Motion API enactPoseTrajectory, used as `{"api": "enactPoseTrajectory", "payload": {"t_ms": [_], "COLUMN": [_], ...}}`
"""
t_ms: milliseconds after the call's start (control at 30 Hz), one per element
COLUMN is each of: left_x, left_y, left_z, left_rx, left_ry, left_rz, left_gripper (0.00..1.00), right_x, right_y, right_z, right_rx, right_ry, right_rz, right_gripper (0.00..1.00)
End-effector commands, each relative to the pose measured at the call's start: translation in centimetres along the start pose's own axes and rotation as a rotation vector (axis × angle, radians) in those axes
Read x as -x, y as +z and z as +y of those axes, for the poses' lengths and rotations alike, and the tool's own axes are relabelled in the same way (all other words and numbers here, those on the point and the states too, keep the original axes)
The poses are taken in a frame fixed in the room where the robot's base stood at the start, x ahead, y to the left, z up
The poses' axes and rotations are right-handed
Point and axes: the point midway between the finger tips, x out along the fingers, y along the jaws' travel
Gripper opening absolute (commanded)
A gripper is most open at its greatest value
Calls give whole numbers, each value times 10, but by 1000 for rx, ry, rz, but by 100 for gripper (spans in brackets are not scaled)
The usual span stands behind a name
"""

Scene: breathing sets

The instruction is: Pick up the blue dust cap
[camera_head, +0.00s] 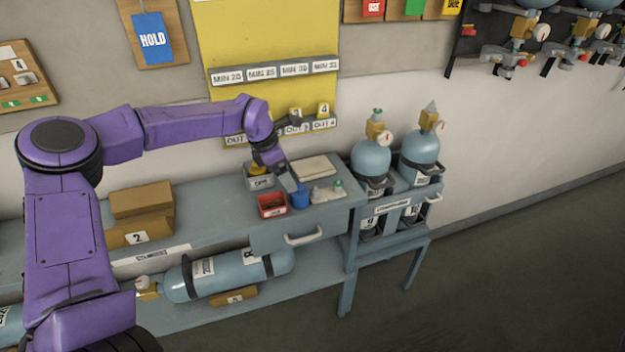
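A small blue object (300,198), which looks like the blue dust cap, is on the grey bench top just right of a red bin. My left gripper (287,182) reaches down from the end of the purple arm, and its tip is right above and beside the blue object. At this size I cannot tell whether the fingers are open or shut, or whether they touch it. My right gripper is not in view.
The red bin (271,207) and a grey bin (259,178) stand close by the gripper. A pale board (314,168) and small parts (328,192) lie to the right. Two upright cylinders (370,158) stand in a rack at the bench's right end.

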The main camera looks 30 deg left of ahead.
Motion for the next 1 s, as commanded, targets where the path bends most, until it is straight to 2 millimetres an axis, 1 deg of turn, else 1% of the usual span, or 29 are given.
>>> {"api": "enactPoseTrajectory", "payload": {"t_ms": [33,67,133,300,367,467,567,633,700,800,967,1000], "left_x": [5,5,-2,-31,-39,-51,-69,-84,-93,-98,-98,-98], "left_y": [2,3,3,0,0,2,6,7,7,8,9,9], "left_z": [1,1,0,1,2,2,0,0,0,0,0,0], "left_rx": [6,7,8,14,16,16,13,13,13,12,12,12], "left_ry": [-7,-10,-14,-11,-11,-11,-12,-12,-13,-11,-11,-11], "left_rz": [-21,-28,-35,-33,-33,-29,-26,-27,-29,-32,-33,-33], "left_gripper": [84,84,84,84,84,84,84,84,84,84,84,71], "right_x": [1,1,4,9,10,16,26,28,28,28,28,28], "right_y": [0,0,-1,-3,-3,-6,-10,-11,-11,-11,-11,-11], "right_z": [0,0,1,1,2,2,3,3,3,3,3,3], "right_rx": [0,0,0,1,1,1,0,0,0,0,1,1], "right_ry": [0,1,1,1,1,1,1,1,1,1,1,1], "right_rz": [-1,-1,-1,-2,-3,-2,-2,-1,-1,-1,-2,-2], "right_gripper": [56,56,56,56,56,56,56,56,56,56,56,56]}}
